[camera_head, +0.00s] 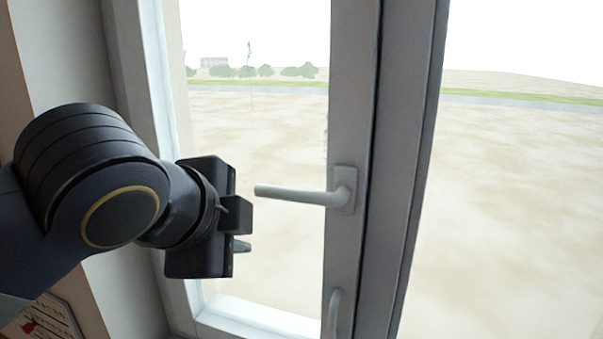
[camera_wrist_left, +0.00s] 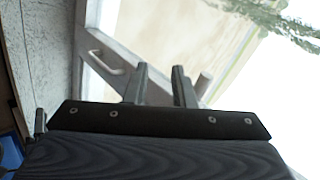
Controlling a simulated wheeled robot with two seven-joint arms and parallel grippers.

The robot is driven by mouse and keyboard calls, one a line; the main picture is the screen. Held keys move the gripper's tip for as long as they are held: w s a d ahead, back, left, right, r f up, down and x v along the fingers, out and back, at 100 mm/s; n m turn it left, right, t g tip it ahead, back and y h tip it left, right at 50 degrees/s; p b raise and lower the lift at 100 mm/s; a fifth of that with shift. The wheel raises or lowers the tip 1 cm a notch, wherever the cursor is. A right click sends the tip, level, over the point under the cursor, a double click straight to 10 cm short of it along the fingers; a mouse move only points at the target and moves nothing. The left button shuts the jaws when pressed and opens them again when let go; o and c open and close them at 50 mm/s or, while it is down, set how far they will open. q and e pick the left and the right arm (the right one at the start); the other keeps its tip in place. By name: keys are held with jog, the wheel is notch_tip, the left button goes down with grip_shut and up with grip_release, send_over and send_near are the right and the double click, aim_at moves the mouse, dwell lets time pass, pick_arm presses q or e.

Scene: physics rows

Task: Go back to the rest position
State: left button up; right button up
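My left gripper (camera_head: 240,243) is in front of the window at the left of the head view, pointing right. A clear gap lies between it and the light grey window handle (camera_head: 304,194), which stands out sideways to the left. In the left wrist view the two fingers of the gripper (camera_wrist_left: 159,82) are apart with nothing between them. A pale handle (camera_wrist_left: 106,62) shows there beyond the fingers on the left; I cannot tell which handle it is. My right gripper is in neither view.
The grey window frame (camera_head: 352,110) runs up the middle of the head view. A second handle (camera_head: 334,312) is low on it. The wall and window reveal (camera_head: 72,62) are close on the left, beside my arm. A printed panel (camera_head: 42,320) is at the lower left.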

pick_arm(q)
jog(key=s+a+f+n+g+b, duration=0.1)
jog(key=a+f+n, duration=0.25)
jog(key=f, duration=0.25)
jog(key=s+a+f+n+g, duration=0.1)
jog(key=a+f+n, duration=0.25)
jog(key=f, duration=0.25)
jog(key=s+a+f+n, duration=0.1)
jog(key=s+f+n, duration=0.2)
jog(key=f, duration=0.4)
jog(key=s+a+f+n+g+h+b, duration=0.1)
jog(key=s+f+n, duration=0.3)
jog(key=f, duration=0.3)
jog(key=s+a+f+n+g, duration=0.1)
jog(key=s+a+f+n, duration=0.1)
jog(key=f+n, duration=0.4)
jog(key=shift+s+f+h+b, duration=0.3)
jog(key=shift+s+f, duration=0.1)
jog(key=shift+s, duration=0.5)
